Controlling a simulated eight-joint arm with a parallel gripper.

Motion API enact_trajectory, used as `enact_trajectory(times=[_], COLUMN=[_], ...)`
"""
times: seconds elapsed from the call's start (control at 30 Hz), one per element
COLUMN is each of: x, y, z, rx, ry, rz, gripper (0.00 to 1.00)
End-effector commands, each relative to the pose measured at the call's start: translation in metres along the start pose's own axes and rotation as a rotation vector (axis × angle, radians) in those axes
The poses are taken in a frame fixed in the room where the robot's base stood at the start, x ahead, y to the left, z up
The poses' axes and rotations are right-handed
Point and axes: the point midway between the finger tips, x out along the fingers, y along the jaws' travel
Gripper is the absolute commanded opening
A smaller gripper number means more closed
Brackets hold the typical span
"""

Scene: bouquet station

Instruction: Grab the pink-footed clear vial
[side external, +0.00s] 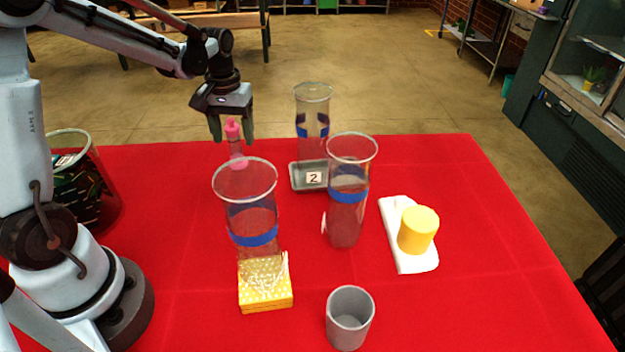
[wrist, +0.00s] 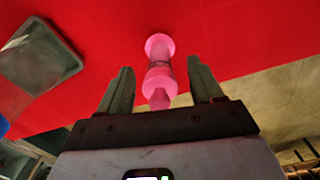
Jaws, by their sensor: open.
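The pink-footed clear vial (side external: 235,146) stands upright on the red cloth behind the front-left glass vase. It has a pink top, a see-through body and a pink foot. In the wrist view the vial (wrist: 159,77) shows end-on between my fingers, its pink foot at the far end. My gripper (side external: 231,137) points down over the vial with its fingers apart, one on each side of the vial's upper part. In the wrist view my gripper (wrist: 160,72) is open, with visible gaps between the fingers and the vial.
A grey cup (side external: 350,330) and yellow cylinder (side external: 418,230) are nearer.

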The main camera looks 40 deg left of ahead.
Motion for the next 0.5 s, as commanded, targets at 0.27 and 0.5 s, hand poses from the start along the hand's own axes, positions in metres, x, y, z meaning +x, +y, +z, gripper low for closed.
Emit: enact_trajectory(times=[0.27, 0.5], x=[-0.0003, -0.0005], y=[0.0000, 0.0000], z=[0.0000, 0.0000], rx=[0.000, 0.000], ry=[0.000, 0.000], rz=[0.000, 0.000], gripper=[0.44, 0.08])
